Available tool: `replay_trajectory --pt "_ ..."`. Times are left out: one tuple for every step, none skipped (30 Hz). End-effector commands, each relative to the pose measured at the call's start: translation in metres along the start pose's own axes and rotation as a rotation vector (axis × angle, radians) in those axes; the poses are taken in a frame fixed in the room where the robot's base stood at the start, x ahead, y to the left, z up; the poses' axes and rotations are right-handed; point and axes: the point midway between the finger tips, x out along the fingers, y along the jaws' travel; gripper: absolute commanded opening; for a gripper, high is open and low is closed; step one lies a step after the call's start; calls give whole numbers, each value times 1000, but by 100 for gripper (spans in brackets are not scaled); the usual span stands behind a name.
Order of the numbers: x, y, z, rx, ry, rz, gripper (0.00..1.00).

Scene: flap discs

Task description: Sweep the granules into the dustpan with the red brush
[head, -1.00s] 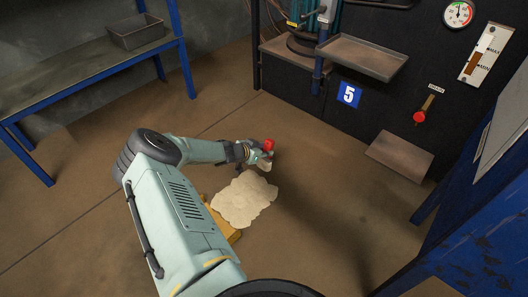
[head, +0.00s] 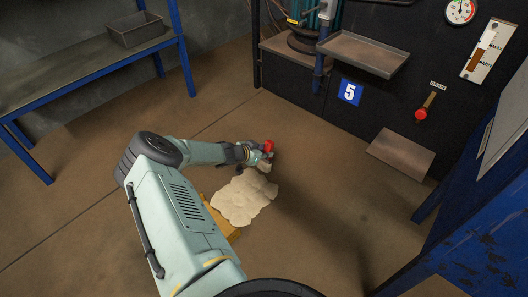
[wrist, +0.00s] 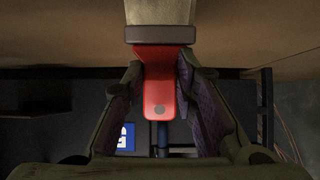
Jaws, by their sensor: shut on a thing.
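My gripper (head: 258,156) is shut on the red handle of the brush (wrist: 160,92); the brush also shows in the head view as a small red spot (head: 268,146). In the wrist view my gripper (wrist: 160,75) has a finger on each side of the handle, and the brush's dark band and pale bristles (wrist: 160,14) are at the top. The granules (head: 245,200) lie as a flat cream patch on the floor, just below my gripper in the head view. A yellow thing (head: 231,232) shows at the patch's lower edge, partly behind my arm; I cannot tell whether it is the dustpan.
A grey sloping plate (head: 402,154) stands at the foot of the black panel (head: 300,95). A blue-framed bench (head: 80,72) with a grey bin (head: 137,30) is at upper left. A blue structure (head: 480,235) bounds the right. Brown floor between is clear.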

Motion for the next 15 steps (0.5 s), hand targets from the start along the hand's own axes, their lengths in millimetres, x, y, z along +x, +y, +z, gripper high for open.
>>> replay_trajectory --pt "2 0 2 0 0 0 0" --pt "2 0 3 0 0 0 0" --pt "3 0 4 0 0 0 0" --pt "4 0 4 0 0 0 0" --pt "2 0 3 0 1 0 0" --pt "2 0 3 0 0 0 0" --pt "1 0 3 0 0 0 0" --pt "0 0 4 -1 0 0 0" --pt "-3 0 4 -1 0 0 0" --pt "-5 0 6 -2 0 0 0" --pt "-8 -1 7 -3 -1 -1 0" --pt "-11 -1 8 -3 -1 -1 0" --pt "-14 -1 10 -3 0 -1 0" --pt "-16 -1 11 -2 0 -1 0" --pt "-19 -1 13 -2 0 -1 0"
